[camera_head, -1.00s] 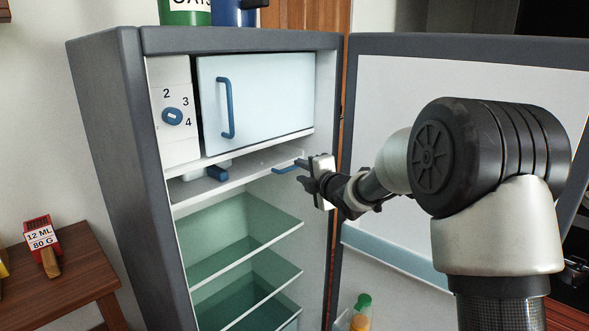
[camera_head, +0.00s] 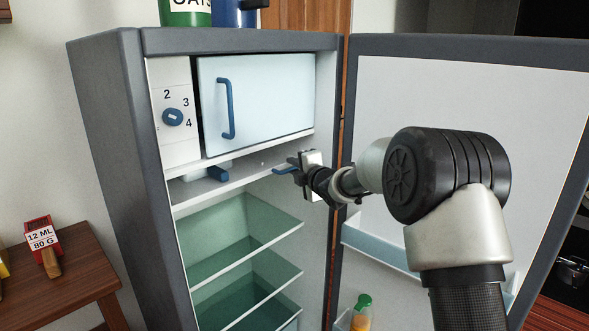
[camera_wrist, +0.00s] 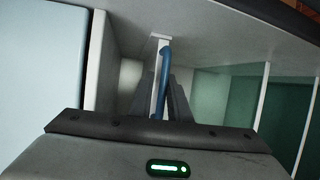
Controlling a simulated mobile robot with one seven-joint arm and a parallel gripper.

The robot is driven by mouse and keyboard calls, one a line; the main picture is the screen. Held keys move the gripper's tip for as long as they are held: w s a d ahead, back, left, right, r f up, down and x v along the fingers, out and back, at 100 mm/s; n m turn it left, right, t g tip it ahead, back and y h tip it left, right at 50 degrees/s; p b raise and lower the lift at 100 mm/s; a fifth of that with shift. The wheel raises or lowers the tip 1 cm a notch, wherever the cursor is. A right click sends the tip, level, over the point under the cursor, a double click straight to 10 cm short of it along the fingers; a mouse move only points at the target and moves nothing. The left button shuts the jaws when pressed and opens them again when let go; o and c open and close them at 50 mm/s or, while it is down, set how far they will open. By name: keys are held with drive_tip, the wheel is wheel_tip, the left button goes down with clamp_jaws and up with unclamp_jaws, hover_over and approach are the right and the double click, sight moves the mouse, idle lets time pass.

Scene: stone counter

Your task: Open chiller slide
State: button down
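The fridge (camera_head: 105,130) stands with its door open. My gripper (camera_head: 296,170) is at this handle, coming from the right. In the wrist view, the blue handle (camera_wrist: 162,85) runs between the two dark fingers (camera_wrist: 163,98) of my gripper. The fingers look open, one on each side of the handle. Whether either finger touches it, I cannot tell.
The open fridge door (camera_head: 450,90) is behind my arm on the right. The freezer door (camera_head: 265,95) with its blue handle is just above. Green glass shelves (camera_head: 240,232) lie below. A dial (camera_head: 173,117) is at upper left. Wooden table (camera_head: 75,265) at left.

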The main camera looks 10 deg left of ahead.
drive_tip(key=shift+d+f, duration=0.1)
drive_tip(key=shift+f, duration=0.25)
drive_tip(key=s+d+b, duration=0.4)
drive_tip(key=s+d, duration=1.3)
drive_tip(key=d, duration=0.5)
drive_tip(key=shift+s+d+f, duration=0.2)
drive_tip(key=shift+s+d, duration=0.05)
drive_tip(key=shift+s, duration=0.15)
drive_tip(key=c, duration=1.8)
unclamp_jaws()
drive_tip(key=shift+c, duration=0.2)
drive_tip(key=shift+w+a+r, duration=0.1)
drive_tip(key=shift+r, duration=0.2)
drive_tip(key=p+v, duration=0.2)
drive_tip(key=v, duration=1.5)
